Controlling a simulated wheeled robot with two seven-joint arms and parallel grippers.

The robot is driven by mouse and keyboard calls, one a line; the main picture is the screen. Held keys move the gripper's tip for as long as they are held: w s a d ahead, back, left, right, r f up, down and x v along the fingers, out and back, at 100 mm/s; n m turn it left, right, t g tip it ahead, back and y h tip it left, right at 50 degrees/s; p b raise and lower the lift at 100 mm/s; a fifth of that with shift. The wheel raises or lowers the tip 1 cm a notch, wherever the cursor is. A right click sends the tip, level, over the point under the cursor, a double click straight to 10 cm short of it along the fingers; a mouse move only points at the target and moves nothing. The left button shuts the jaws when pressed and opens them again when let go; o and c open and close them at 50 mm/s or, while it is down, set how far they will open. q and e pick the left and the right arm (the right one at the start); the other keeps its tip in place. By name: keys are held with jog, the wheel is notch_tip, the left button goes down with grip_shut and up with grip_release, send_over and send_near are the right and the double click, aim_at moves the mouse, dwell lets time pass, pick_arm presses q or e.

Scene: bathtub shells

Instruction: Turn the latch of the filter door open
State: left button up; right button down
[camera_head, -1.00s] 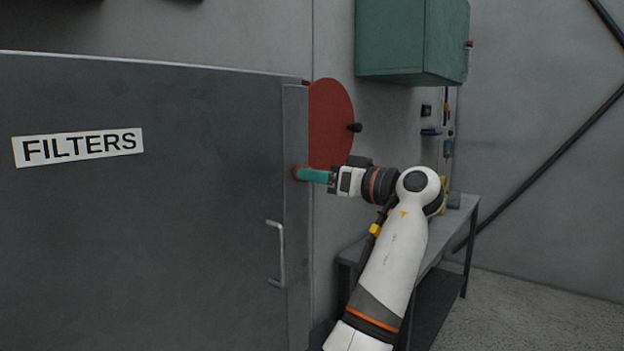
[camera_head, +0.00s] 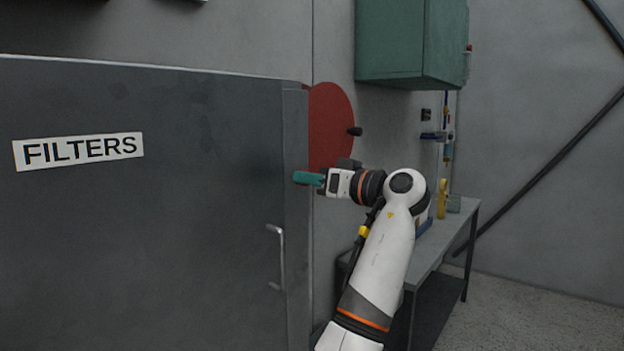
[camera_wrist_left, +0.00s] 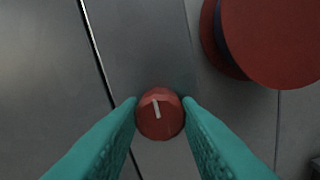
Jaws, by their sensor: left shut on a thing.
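The latch is a round red knob (camera_wrist_left: 160,121) with a short white mark, seen in the left wrist view on the frame strip beside the filter door's edge. The mark stands nearly upright, its top leaning slightly left. The teal fingers of my left gripper (camera_wrist_left: 159,101) lie on both sides of the knob, shut on it. In the head view my left gripper (camera_head: 304,178) is at the right edge of the grey filter door (camera_head: 150,230), and its fingers hide the knob. The door lies closed against its frame. My right gripper is not in view.
A vertical handle (camera_head: 281,257) sticks out from the door below the gripper. A red disc (camera_head: 330,125) with a black peg is on the wall behind. A green cabinet (camera_head: 400,40) hangs above, and a grey bench (camera_head: 455,230) stands to the right.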

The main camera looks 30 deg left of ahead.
pick_arm(q)
jog(key=shift+f+m+p, duration=0.1)
jog(key=shift+m+p, duration=8.05)
jog(key=shift+m, duration=0.85)
jog(key=o, duration=1)
jog(key=shift+d, duration=0.15)
